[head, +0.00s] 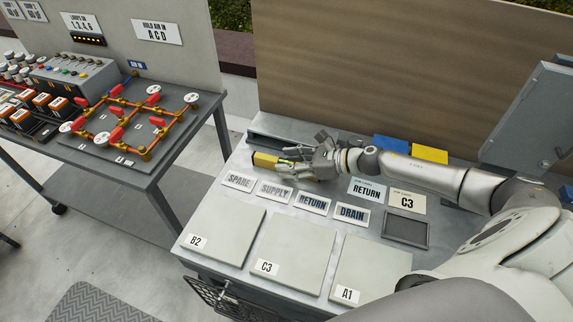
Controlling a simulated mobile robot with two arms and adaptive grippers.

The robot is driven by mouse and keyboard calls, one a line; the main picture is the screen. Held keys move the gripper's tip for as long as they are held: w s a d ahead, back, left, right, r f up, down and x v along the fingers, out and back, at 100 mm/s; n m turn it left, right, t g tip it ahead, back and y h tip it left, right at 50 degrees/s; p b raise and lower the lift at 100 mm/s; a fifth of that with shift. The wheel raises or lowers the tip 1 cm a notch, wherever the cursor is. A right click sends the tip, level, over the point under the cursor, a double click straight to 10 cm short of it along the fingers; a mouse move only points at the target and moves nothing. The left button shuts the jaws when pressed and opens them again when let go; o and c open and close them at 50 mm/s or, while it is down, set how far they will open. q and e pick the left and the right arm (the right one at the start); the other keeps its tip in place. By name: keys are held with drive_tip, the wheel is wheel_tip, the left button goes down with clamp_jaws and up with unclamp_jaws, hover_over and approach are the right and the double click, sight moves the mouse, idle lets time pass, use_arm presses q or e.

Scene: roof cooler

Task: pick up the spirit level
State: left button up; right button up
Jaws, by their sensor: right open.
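The spirit level is a yellow bar (265,160) lying at the back left of the grey workbench (222,211), in front of a dark grey rail or channel. My right gripper (284,161) reaches in from the right, low over the bench. Its fingers are open, one on the far side and one on the near side of the level's right part. A small greenish spot shows between the fingers. The fingers and palm hide the right end of the level. I cannot tell whether the fingers touch it. My left gripper is not in view.
Plates marked SPARE, SUPPLY, RETURN and DRAIN (351,214) lie in front of the level. Panels B2, C3 and A1 (372,266) fill the bench front. Blue and yellow blocks (429,153) stand behind my arm. A brown back panel (400,75) rises behind. A second table with valves (130,122) stands left.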

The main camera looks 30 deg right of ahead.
drive_tip(key=shift+c, duration=0.2)
drive_tip(key=c, duration=0.9)
clamp_jaws()
drive_tip(key=shift+r, duration=0.15)
